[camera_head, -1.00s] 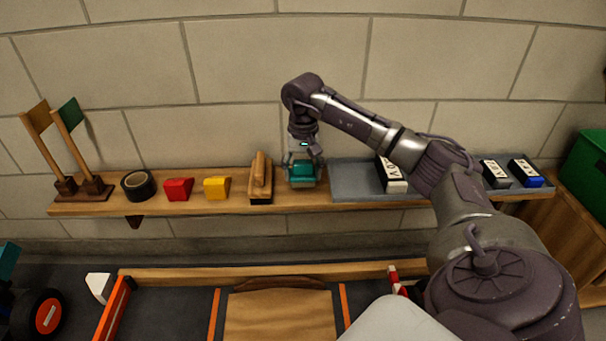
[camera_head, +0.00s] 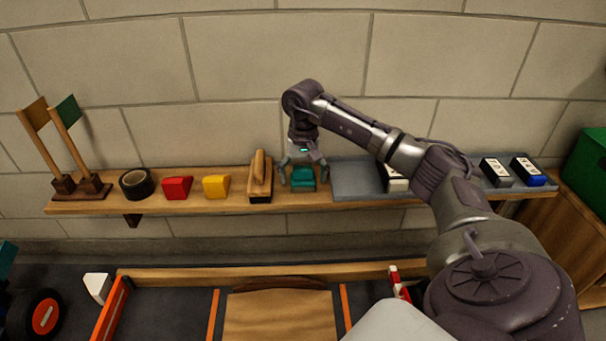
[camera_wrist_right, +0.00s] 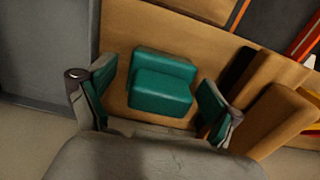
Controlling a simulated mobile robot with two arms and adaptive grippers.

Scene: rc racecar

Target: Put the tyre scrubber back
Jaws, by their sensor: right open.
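A block with a wooden handle and a dark underside (camera_head: 260,180), which looks like the tyre scrubber, stands on the wooden wall shelf (camera_head: 225,202). Part of it shows at the right of the right wrist view (camera_wrist_right: 275,120). Just right of it a teal stepped block (camera_head: 303,180) sits on the shelf. My right gripper (camera_head: 303,181) is open, with one finger on each side of the teal block. In the right wrist view the teal block (camera_wrist_right: 161,85) lies between the spread fingers, with gaps on both sides. My left gripper is not in view.
A grey tray (camera_head: 352,181) with labelled blocks (camera_head: 497,172) lies right of the teal block. Yellow (camera_head: 216,187) and red (camera_head: 177,187) blocks, a tape roll (camera_head: 136,183) and two flags (camera_head: 68,110) stand left. A green box (camera_head: 585,165) is far right.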

